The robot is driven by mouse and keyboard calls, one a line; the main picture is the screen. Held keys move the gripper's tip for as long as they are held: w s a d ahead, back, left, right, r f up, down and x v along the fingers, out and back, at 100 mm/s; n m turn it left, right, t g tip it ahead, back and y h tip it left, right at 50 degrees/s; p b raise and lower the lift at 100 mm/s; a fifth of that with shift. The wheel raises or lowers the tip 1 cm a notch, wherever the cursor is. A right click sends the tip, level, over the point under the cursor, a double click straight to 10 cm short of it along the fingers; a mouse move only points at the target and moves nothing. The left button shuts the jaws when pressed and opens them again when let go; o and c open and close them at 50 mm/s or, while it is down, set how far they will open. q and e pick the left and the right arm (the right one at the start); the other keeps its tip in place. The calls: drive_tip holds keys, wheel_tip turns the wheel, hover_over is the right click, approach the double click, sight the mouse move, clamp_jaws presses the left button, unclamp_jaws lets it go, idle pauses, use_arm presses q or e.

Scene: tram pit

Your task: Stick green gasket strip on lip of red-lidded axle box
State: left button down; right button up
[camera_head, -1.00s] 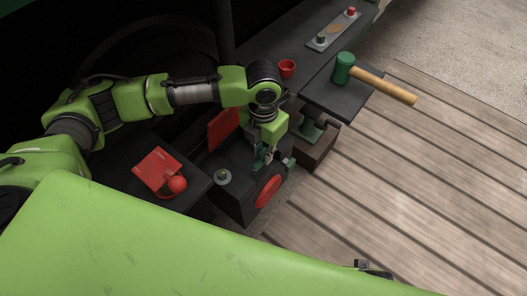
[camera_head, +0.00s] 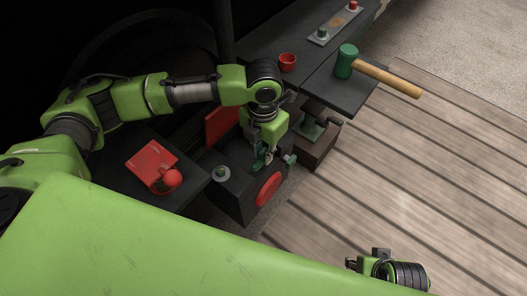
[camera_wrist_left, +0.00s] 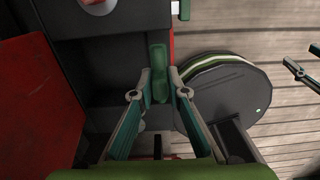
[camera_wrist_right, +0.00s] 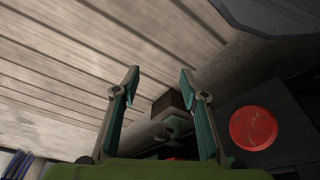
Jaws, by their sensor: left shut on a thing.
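The dark axle box (camera_head: 234,196) stands centre in the head view, with a red disc (camera_head: 269,190) on its front. Its red lid (camera_head: 222,126) stands open behind, and shows at the left of the left wrist view (camera_wrist_left: 38,105). My left gripper (camera_head: 264,160) is over the box's right part, shut on the green gasket strip (camera_wrist_left: 159,64). The strip lies along the box's edge in the left wrist view; whether it touches the lip I cannot tell. My right gripper (camera_wrist_right: 159,78) is open and empty, low right in the head view (camera_head: 366,262), apart from the box.
Behind right are a red cup (camera_head: 288,63) and a green mallet (camera_head: 346,62). The plank floor is clear.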

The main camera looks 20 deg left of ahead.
sight(263, 168)
use_arm(q)
drive_tip(key=shift+f+b, duration=0.65)
drive_tip(key=shift+b, duration=0.1)
drive_tip(key=shift+f+b, duration=0.5)
drive_tip(key=shift+b, duration=0.15)
drive_tip(key=shift+f, duration=0.95)
use_arm(e)
drive_tip(key=v, duration=0.6)
use_arm(q)
drive_tip(key=shift+f, duration=0.15)
use_arm(e)
drive_tip(key=shift+w+d, duration=0.1)
drive_tip(key=shift+w, duration=0.05)
use_arm(q)
drive_tip(key=c, duration=1.9)
unclamp_jaws()
